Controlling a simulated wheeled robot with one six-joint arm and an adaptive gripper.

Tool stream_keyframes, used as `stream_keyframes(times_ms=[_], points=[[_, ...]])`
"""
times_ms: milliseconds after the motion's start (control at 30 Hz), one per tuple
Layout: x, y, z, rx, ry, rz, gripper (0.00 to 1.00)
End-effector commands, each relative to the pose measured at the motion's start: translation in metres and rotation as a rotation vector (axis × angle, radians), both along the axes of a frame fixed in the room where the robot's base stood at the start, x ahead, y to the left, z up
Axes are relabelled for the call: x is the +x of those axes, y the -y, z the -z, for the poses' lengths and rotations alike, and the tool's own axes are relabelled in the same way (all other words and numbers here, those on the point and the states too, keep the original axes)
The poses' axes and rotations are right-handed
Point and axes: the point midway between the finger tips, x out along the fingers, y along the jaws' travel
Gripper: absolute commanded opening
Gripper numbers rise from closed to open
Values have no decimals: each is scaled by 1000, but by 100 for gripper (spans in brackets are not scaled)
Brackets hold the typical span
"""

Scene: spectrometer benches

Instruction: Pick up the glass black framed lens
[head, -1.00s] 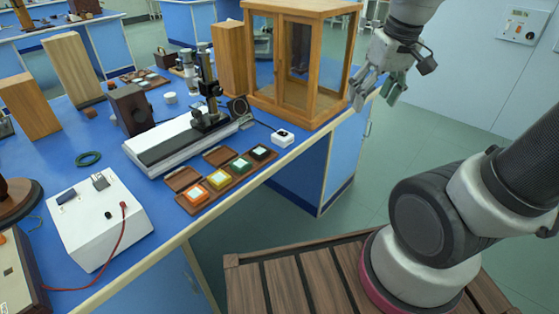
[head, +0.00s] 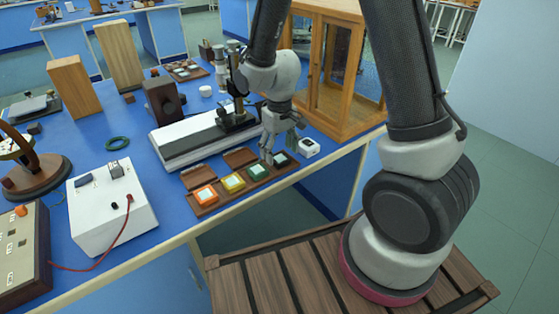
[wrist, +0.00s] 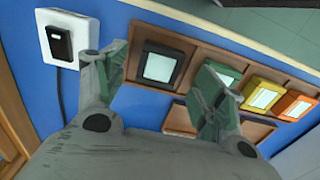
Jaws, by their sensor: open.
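The black framed lens (wrist: 160,65) has a pale glass square and sits in the end compartment of a brown wooden tray (wrist: 209,56). In the head view the black framed lens (head: 281,160) is at the tray's right end, partly hidden by my gripper. My gripper (head: 281,155) is open and empty above it, pointing down. In the wrist view my gripper's (wrist: 160,80) two fingertips lie on either side of the black lens, apart from it as far as I can see. Green (head: 258,171), yellow (head: 233,182) and orange (head: 206,195) framed lenses sit in the same tray.
A white switch box (head: 308,148) stands right of the tray. A white-based optical bench (head: 190,142) stands behind it, and a wooden glass cabinet (head: 345,100) stands back right. The tray's lid flaps (head: 240,157) stand open. The blue table's front edge is close.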

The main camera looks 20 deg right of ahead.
Motion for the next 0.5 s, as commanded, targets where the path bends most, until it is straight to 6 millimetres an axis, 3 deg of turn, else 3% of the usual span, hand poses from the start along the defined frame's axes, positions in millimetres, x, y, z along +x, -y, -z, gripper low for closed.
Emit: stream_keyframes(times_ms=[133,400,500], points=[[0,0,18,-1,-2,0,70],[0,0,21,0,1,0,70],[0,0,21,0,1,0,51]])
